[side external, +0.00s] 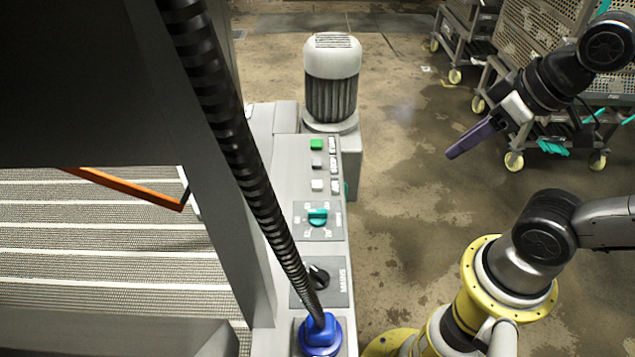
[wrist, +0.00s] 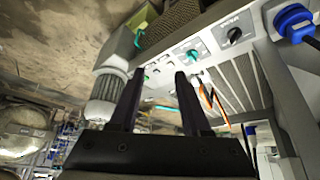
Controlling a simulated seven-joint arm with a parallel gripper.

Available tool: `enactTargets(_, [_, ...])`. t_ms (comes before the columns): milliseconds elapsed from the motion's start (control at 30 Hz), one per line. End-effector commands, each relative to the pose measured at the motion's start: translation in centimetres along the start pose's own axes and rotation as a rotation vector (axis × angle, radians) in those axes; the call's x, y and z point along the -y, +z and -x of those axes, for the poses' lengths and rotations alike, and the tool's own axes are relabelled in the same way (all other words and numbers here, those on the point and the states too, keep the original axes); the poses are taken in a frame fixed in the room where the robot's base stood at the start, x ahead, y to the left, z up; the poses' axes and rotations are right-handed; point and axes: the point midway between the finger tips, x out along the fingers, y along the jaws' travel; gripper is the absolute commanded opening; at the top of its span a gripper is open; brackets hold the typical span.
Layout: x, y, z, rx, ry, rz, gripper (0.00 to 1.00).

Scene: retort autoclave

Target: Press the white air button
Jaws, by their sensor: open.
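The white button (side external: 317,185) is the lowest of three small square buttons on the grey control panel (side external: 282,170) in the side view. A grey button (side external: 316,161) and a green button (side external: 316,144) sit above it. My gripper (side external: 455,152) is raised over the floor to the right of the panel, apart from it, with its dark purple fingers pointing toward it. In the wrist view the two fingers of my gripper (wrist: 160,74) are spread with nothing between them. The panel's small buttons show between and beyond the fingertips there, too small to tell apart.
A teal knob (side external: 317,217), a black knob (side external: 318,277) and a blue plug (side external: 320,334) with a thick black hose (side external: 240,150) lie down the panel. A grey motor (side external: 332,80) stands behind it. Wheeled racks (side external: 540,50) stand back right. Space between gripper and panel is clear.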

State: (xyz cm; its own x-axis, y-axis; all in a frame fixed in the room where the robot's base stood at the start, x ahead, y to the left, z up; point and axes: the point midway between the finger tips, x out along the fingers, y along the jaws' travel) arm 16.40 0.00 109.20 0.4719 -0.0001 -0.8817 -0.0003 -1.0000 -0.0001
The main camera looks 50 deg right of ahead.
Motion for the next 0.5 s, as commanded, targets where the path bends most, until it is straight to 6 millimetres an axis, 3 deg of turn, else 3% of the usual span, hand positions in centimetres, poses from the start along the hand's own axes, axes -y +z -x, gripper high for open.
enactTargets(133, [0.0, -0.01, 0.0, 0.0, 0.0, 0.0, 0.46])
enactTargets(400, [0.0, 0.0, 0.0, 0.0, 0.0, 0.0, 0.0])
enactTargets(500, [0.0, -0.01, 0.0, 0.0, 0.0, 0.0, 0.0])
